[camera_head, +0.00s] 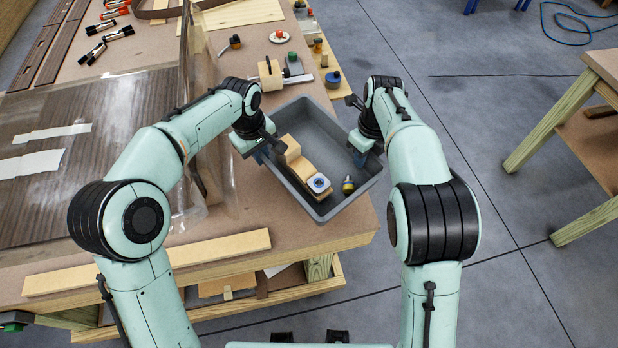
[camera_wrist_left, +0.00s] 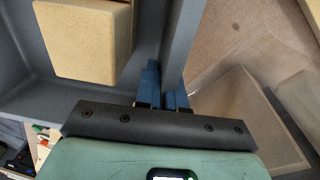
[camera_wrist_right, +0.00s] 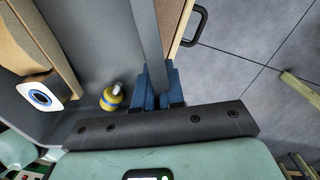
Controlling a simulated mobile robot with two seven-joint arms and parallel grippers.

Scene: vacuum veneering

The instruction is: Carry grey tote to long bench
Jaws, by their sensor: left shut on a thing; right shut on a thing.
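The grey tote (camera_head: 333,207) is at the right end of the workbench in the head view. It holds wooden blocks (camera_head: 294,153), a round white-and-blue item (camera_head: 318,184) and a small yellow-and-dark item (camera_head: 348,185). My left gripper (camera_head: 262,150) is shut on the tote's left wall; in the left wrist view its blue fingers (camera_wrist_left: 165,88) straddle the wall. My right gripper (camera_head: 362,157) is shut on the opposite wall, its blue fingers (camera_wrist_right: 158,88) around the rim in the right wrist view. I cannot tell whether the tote touches the bench top.
The workbench (camera_head: 270,215) carries a clear sheet over dark veneer (camera_head: 80,150) on the left and several small tools at the back. Another wooden bench (camera_head: 590,130) stands at the right edge. Open grey floor (camera_head: 500,180) lies between them.

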